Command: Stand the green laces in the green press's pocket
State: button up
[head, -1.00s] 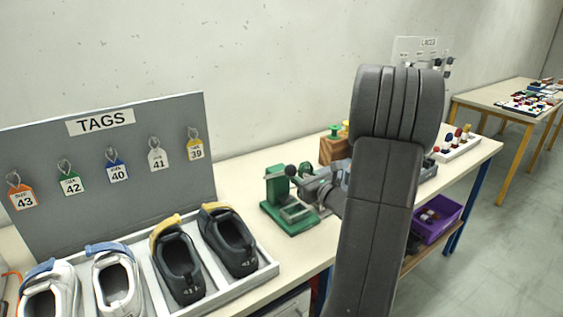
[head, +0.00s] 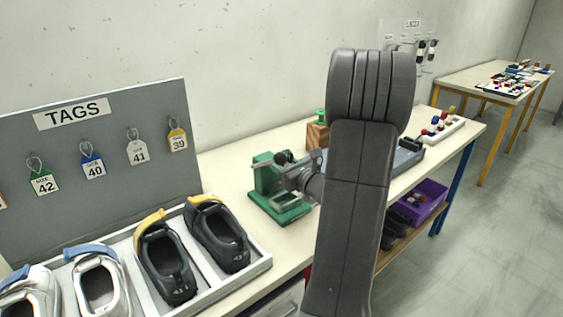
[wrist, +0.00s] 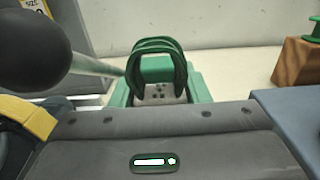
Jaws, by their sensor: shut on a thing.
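The green press (head: 280,210) stands on the bench, with a black ball knob (head: 281,158) on its lever. My gripper (head: 297,176) is right at the press, partly hidden by my arm in the head view. In the wrist view the green laces (wrist: 158,62) are upright loops just beyond my gripper's grey body, and my gripper is shut on them. Behind and below them is the press's green body (wrist: 203,90) with a grey holed plate. The lower ends of the laces and the pocket are hidden, so I cannot tell whether they touch.
The lever knob (wrist: 32,45) is large and close on the left of the wrist view. A wooden block (wrist: 298,65) with a green spool stands to the right. A shoe tray (head: 225,280) is left of the press. A purple bin (head: 424,204) sits on the lower shelf.

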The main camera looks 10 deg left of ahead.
jog(key=shift+f+b, duration=2.55)
jog(key=shift+f, duration=0.75)
jog(key=o, duration=1.1)
jog(key=shift+c, duration=0.2)
jog(key=shift+s+d, duration=0.1)
jog(key=v, duration=1.3)
jog(key=shift+s+d+b, duration=0.2)
jog(key=shift+b, duration=0.1)
jog(key=shift+w, duration=0.1)
jog(key=x, duration=0.4)
jog(key=p+x, duration=0.1)
jog(key=x, duration=0.4)
jog(key=r+x, duration=0.1)
jog(key=x, duration=0.4)
jog(key=shift+p, duration=0.3)
jog(key=shift+d+r+p, duration=0.1)
jog(key=shift+r+p, duration=0.25)
